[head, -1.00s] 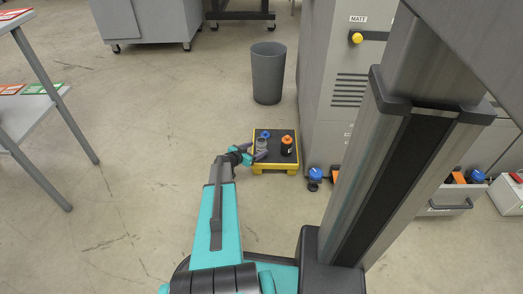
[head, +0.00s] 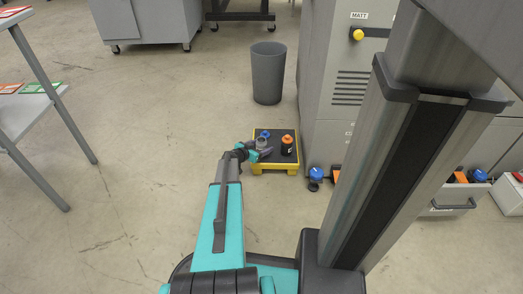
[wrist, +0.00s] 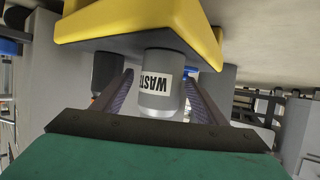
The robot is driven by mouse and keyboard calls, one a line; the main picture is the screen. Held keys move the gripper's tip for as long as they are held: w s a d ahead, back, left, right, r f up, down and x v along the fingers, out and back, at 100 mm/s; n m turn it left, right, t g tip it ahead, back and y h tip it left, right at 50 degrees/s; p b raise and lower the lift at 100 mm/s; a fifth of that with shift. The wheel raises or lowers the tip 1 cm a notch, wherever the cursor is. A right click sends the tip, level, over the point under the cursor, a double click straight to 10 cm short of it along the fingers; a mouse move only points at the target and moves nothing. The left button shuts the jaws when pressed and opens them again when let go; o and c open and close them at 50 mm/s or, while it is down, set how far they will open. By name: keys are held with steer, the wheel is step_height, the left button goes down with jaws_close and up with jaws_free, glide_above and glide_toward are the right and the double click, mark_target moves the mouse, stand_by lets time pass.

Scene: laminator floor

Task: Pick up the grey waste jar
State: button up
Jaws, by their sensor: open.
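The grey waste jar (wrist: 161,62) stands upright on a yellow low stand with a dark top (head: 275,134). The wrist view is upside down, so its white label, partly readable as "WAST", appears inverted. In the head view the jar (head: 262,142) shows on the left part of the stand. My gripper (wrist: 160,98) is open, with one finger on each side of the jar; I cannot tell whether either touches it. In the head view my gripper (head: 256,153) is at the stand's left edge and partly hides the jar.
A black bottle with an orange cap (head: 287,146) stands right of the jar, and a blue-topped item (head: 265,133) is behind it. A grey bin (head: 268,75) stands behind the stand. A grey machine (head: 345,90) is at right.

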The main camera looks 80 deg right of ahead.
mark_target(264, 140)
stand_by(0.5)
steer(key=c, duration=1.2)
steer(key=shift+o, duration=0.2)
steer(key=shift+r, duration=0.15)
steer(key=shift+r+p, duration=0.4)
steer(key=shift+r, duration=0.15)
step_height(264, 140, up, 2)
steer(key=shift+r+p, duration=0.2)
steer(key=shift+p, duration=0.4)
steer(key=a+r+p, duration=0.1)
steer(key=a+p, duration=0.1)
steer(key=a, duration=1.4)
steer(key=shift+r, duration=0.1)
